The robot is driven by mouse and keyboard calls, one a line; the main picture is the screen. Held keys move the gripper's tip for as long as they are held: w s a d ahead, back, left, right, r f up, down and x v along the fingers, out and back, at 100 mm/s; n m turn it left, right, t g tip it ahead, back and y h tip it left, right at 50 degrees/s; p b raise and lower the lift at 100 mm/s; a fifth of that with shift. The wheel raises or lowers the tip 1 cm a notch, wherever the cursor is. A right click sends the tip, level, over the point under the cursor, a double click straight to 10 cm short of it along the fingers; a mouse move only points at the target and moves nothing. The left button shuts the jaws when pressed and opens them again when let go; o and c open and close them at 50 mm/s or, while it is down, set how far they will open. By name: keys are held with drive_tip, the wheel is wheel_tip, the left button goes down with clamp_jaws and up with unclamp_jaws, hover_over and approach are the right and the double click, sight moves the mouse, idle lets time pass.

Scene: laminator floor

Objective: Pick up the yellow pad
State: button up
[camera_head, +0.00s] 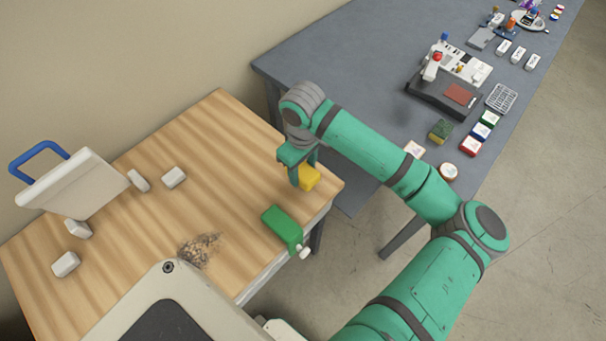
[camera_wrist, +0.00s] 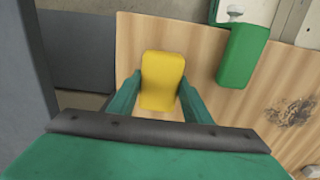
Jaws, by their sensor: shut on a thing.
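The yellow pad (camera_head: 309,177) is between the fingers of my gripper (camera_head: 300,175), over the right end of the wooden table. In the wrist view, the yellow pad (camera_wrist: 163,80) sits upright in the picture between the two green fingers of my gripper (camera_wrist: 161,97), which are shut on its sides. Part of the pad is hidden by the fingers in the head view. I cannot tell whether its underside touches the table.
A green clamp-like block (camera_head: 281,226) stands at the wooden table's (camera_head: 150,240) front edge, near my gripper. A white board with a blue handle (camera_head: 72,185) and several white blocks are at left. A grey table (camera_head: 340,60) behind holds several tools and coloured blocks.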

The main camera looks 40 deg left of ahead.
drive_tip(key=s+d+r, duration=0.6)
drive_tip(key=s+r, duration=0.3)
drive_tip(key=s, duration=0.3)
drive_tip(key=shift+s+d+r, duration=0.2)
drive_tip(key=shift+d+r, duration=0.05)
drive_tip(key=shift+r, duration=0.1)
